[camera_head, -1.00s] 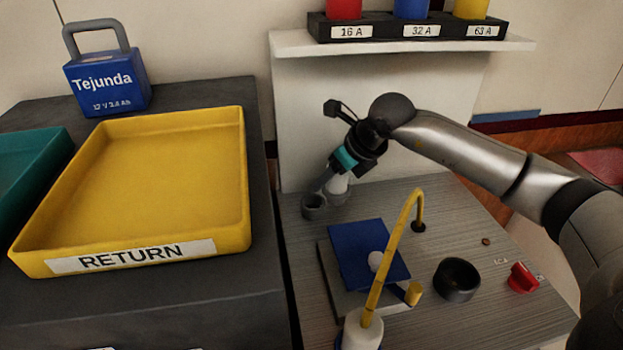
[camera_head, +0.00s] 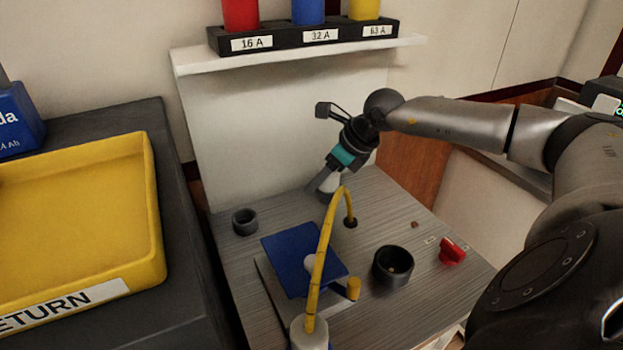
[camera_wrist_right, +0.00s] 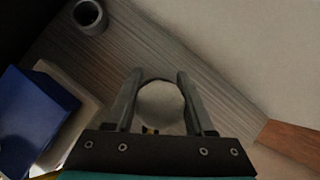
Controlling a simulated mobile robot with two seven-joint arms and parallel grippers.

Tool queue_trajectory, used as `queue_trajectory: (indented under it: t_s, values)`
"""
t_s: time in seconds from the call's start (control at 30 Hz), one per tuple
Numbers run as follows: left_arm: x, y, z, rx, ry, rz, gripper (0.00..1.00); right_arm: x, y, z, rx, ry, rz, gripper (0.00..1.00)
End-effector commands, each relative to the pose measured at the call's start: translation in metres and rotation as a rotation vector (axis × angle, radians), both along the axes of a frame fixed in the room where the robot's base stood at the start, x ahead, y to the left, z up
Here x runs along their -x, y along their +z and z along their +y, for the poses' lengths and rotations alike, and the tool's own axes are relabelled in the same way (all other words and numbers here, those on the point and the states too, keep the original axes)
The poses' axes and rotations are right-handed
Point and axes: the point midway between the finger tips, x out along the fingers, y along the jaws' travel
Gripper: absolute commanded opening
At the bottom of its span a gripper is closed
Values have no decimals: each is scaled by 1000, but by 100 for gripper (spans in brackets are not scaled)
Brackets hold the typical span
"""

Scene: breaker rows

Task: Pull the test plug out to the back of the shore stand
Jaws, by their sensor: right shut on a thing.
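My right gripper (camera_head: 324,184) is shut on a pale, rounded thing, which looks like the test plug (camera_head: 331,182). In the right wrist view the plug (camera_wrist_right: 160,108) sits between the two fingers of the gripper (camera_wrist_right: 158,92). The plug is at the back of the grey shore stand (camera_head: 300,212), to the right of an empty dark grey ring socket (camera_head: 245,222) and apart from it. The ring socket also shows in the wrist view (camera_wrist_right: 90,17). I cannot tell if the plug touches the stand top. My left gripper is not in view.
A blue plate (camera_head: 298,258), a yellow cable (camera_head: 322,255) arching to a white plug (camera_head: 310,335), a black cup (camera_head: 393,266) and a red knob (camera_head: 452,251) occupy the stand's front. A white shelf (camera_head: 300,55) overhangs behind. A yellow tray (camera_head: 150,235) is left.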

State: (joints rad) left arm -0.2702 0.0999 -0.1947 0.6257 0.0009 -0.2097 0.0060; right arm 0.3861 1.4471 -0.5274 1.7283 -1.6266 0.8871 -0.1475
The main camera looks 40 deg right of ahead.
Motion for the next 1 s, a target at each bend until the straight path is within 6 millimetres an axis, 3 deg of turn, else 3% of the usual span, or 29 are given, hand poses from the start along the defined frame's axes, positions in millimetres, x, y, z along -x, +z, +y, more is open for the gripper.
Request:
queue_trajectory:
  t_s: [0.8, 1.0]
  values:
    - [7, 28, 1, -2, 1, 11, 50, 0, 43, -1, 1, 0, -2, 0]
    - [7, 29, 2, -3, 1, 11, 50, 0, 44, -1, 1, 0, -2, 0]
